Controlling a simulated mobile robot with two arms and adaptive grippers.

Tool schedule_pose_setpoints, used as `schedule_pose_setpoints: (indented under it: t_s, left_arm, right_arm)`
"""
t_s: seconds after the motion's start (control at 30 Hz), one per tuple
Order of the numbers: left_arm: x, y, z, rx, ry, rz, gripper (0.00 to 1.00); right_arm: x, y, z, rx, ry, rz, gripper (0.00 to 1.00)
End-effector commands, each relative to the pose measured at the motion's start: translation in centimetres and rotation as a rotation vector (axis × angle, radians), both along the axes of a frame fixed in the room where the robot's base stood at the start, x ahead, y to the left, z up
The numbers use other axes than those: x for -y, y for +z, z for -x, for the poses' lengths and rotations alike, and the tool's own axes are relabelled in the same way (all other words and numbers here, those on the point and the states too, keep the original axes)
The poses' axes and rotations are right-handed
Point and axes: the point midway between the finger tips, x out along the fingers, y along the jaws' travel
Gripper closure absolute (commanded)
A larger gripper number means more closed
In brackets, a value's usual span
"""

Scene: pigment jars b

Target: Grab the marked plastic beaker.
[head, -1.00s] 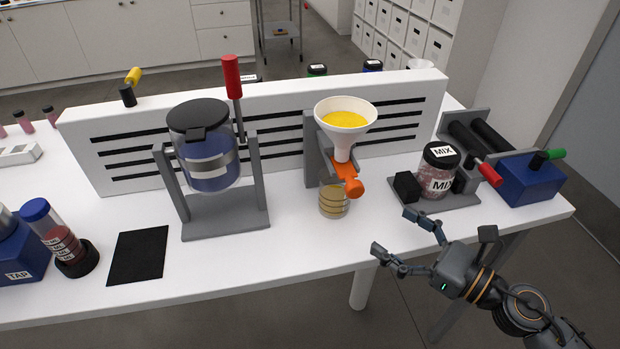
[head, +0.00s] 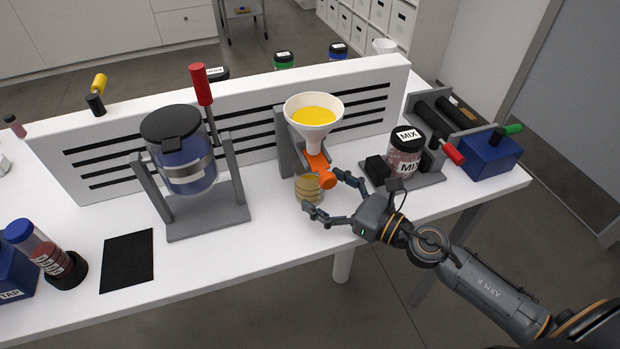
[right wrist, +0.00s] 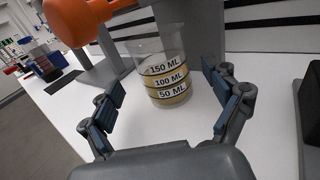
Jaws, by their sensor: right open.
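The marked plastic beaker (head: 308,188) stands upright on the white table under the orange valve (head: 322,170) of the funnel. In the right wrist view the clear beaker (right wrist: 164,80) shows bands marked 150 ML, 100 ML and 50 ML, with yellowish contents. My right gripper (head: 325,198) is open and empty at the beaker's near right side. In the right wrist view its two fingers (right wrist: 162,100) are spread, with the beaker ahead between their tips. Part of the beaker's top is hidden by the valve in the head view. My left gripper is not in view.
A white funnel (head: 313,112) with yellow powder stands above the beaker. A MIX jar (head: 404,152) on a grey base is close to the right. A grey stand with a blue jar (head: 182,155) and a black mat (head: 127,260) are to the left. A slotted white panel (head: 245,132) runs behind.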

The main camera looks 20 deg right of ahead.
Motion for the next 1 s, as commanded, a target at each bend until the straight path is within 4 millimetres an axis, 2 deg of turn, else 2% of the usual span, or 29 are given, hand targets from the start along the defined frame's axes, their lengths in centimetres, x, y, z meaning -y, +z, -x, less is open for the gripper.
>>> schedule_pose_setpoints:
  t_s: [0.1,0.3,0.6,0.9,1.0]
  left_arm:
    - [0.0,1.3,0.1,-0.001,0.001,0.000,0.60]
    - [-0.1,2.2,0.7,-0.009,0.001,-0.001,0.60]
    - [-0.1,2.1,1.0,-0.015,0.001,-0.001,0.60]
    - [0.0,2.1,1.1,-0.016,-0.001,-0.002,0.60]
    - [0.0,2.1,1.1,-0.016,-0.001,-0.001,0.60]
  right_arm:
    - [-0.8,0.6,-1.6,0.003,-0.001,-0.003,0.12]
    - [-2.2,0.4,-3.6,0.001,0.000,-0.002,0.12]
    - [-2.4,0.1,-3.9,0.000,0.001,0.000,0.12]
    - [-2.4,0.1,-3.9,0.000,0.001,0.000,0.73]
    - [-2.4,0.2,-3.9,0.001,0.000,-0.001,0.78]
